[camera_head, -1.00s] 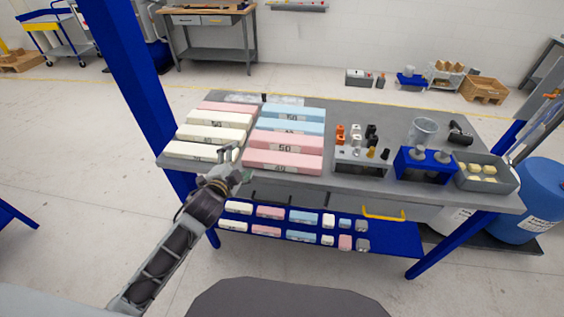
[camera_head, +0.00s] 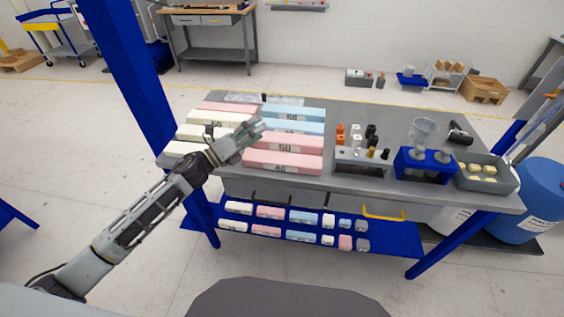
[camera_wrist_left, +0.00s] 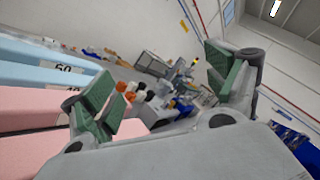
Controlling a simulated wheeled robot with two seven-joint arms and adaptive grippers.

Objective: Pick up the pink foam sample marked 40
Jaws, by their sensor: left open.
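The pink foam sample marked 40 (camera_head: 305,164) lies flat at the near edge of the table, in the right-hand column of foam blocks. Behind it lies a pink block marked 50 (camera_head: 305,144). My left gripper (camera_head: 250,138) is open and empty, above the left ends of the pink blocks and hiding part of them. In the left wrist view, its green-padded fingers (camera_wrist_left: 163,92) stand wide apart with nothing between them. Pink foam (camera_wrist_left: 35,150) shows at the left there; I cannot tell which block it is. My right gripper is not in view.
White blocks (camera_head: 185,149) lie to the left and light blue blocks (camera_head: 300,114) behind. A tool rack (camera_head: 360,160), a blue holder (camera_head: 425,165) and a grey bin (camera_head: 490,175) stand to the right. Small foam samples lie on the blue shelf (camera_head: 390,235) below.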

